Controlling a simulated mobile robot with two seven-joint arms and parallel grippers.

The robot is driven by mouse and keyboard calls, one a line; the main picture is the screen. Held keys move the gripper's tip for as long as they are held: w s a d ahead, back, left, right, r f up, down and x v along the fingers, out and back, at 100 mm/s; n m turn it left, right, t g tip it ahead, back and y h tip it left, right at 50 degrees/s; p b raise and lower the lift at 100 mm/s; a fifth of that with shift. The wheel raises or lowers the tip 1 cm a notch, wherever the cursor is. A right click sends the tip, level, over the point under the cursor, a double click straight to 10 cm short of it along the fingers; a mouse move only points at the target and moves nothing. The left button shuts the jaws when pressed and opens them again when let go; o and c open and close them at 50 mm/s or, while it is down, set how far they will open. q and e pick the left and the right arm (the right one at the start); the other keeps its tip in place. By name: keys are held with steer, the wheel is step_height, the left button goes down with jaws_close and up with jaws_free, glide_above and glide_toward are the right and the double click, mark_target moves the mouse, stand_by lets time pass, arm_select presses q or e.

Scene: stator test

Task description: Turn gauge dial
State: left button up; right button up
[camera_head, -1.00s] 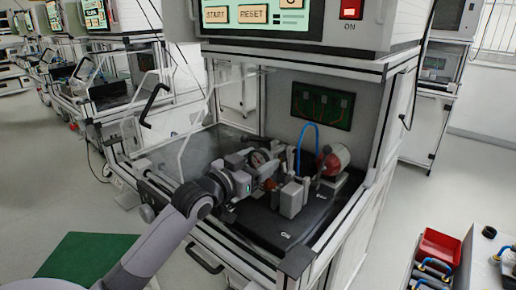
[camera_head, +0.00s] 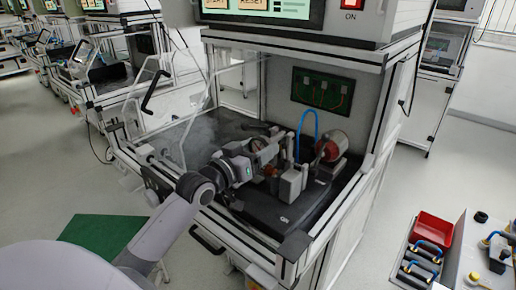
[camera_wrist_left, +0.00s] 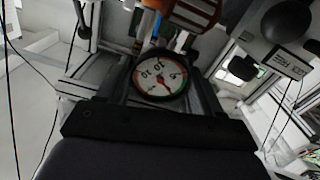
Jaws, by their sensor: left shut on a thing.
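The round gauge dial (camera_wrist_left: 160,75) has a white face with black numbers, red and green marks on its rim and a red needle. In the left wrist view it sits between the two grey fingers of my left gripper (camera_head: 271,148), which is shut on it. In the head view my left arm reaches into the test station from the lower left, with the gripper just left of the block fixtures. The dial's face cannot be made out there. My right gripper is not in view.
Grey block fixtures (camera_head: 290,183), a blue hose (camera_head: 308,118) and a red-and-silver motor-like part (camera_head: 332,147) stand close right of the gripper. The station's frame (camera_head: 376,140) borders the work space. A red bin (camera_head: 432,230) is on a cart at the lower right.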

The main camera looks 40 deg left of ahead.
arm_select(q)
steer(key=o, duration=0.7)
steer(key=shift+o, duration=0.2)
steer(key=s, duration=0.7)
steer(key=shift+a+b, duration=0.25)
steer(key=shift+b, duration=0.1)
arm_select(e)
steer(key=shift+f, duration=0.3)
arm_select(q)
steer(key=shift+s, duration=0.15)
